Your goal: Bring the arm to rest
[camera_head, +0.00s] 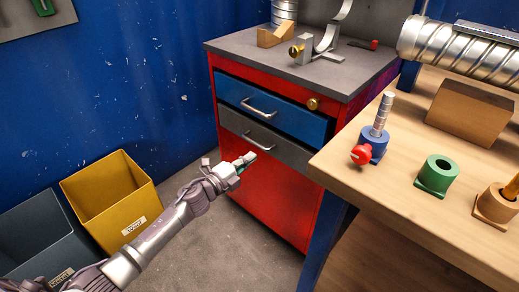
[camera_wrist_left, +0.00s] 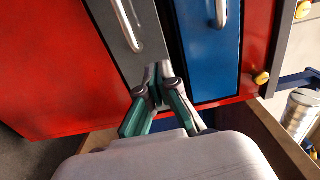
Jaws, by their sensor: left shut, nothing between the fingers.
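My left arm (camera_head: 160,235) reaches in from the lower left in the head view. Its gripper (camera_head: 246,160) is in front of the grey drawer (camera_head: 232,123) of the red cabinet (camera_head: 255,190), apart from the drawer's handle. In the left wrist view the gripper (camera_wrist_left: 157,78) has its fingertips together with nothing between them, and the grey drawer front (camera_wrist_left: 112,45) and blue drawer front (camera_wrist_left: 212,60) are beyond. My right gripper shows in neither view.
A wooden workbench (camera_head: 440,210) stands at right with a blue holder (camera_head: 374,142), green ring block (camera_head: 437,174) and spiral duct (camera_head: 460,50). A yellow bin (camera_head: 75,190) and a grey bin (camera_head: 35,240) stand at left. The floor (camera_head: 255,255) between is clear.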

